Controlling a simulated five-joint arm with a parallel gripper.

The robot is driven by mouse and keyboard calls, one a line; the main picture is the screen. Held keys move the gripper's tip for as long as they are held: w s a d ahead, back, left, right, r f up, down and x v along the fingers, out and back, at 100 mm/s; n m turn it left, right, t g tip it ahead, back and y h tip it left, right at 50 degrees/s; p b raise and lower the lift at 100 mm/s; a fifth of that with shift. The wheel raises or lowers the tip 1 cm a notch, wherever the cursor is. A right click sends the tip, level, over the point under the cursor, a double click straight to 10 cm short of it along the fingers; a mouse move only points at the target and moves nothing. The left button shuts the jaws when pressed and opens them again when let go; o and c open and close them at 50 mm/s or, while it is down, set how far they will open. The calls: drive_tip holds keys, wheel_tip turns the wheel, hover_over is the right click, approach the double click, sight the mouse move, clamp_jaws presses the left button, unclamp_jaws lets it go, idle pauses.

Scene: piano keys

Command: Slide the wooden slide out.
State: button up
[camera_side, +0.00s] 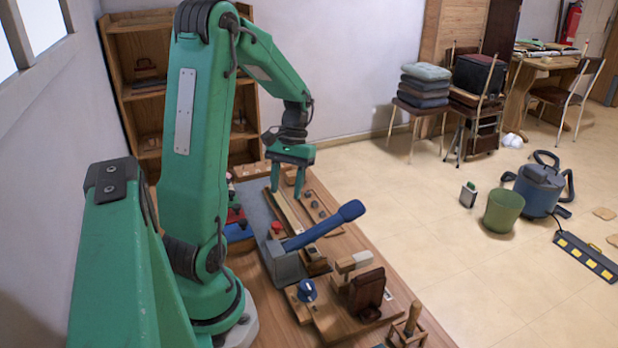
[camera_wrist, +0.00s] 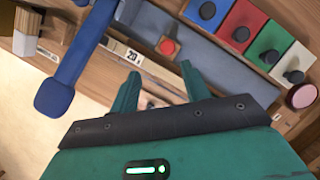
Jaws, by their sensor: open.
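A long pale wooden strip, which looks like the wooden slide (camera_side: 287,213), lies along the bench below my gripper (camera_side: 286,190). In the wrist view the strip (camera_wrist: 152,68) runs diagonally beside a grey bed, with a small white label marked 20 on it. My gripper (camera_wrist: 160,72) is open, pointing down, with nothing between its fingers. In the wrist view its fingertips appear on either side of part of the strip. I cannot tell whether they touch it. Part of the strip is hidden by the gripper.
A blue lever (camera_side: 325,225) slants up close to the strip's near end. A red button (camera_wrist: 168,46) sits on the grey bed. Coloured blocks with black knobs (camera_wrist: 242,33) stand beyond it. More wooden fixtures (camera_side: 366,292) fill the bench's near end.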

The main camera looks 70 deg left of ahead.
sight(277, 223)
drive_tip(key=shift+s+a+f+n+h, duration=0.3)
drive_tip(key=shift+s+a+f, duration=0.15)
drive_tip(key=shift+a+f, duration=0.25)
drive_tip(key=shift+f, duration=0.1)
drive_tip(key=shift+x, duration=3.8)
drive_tip(key=shift+s, duration=0.15)
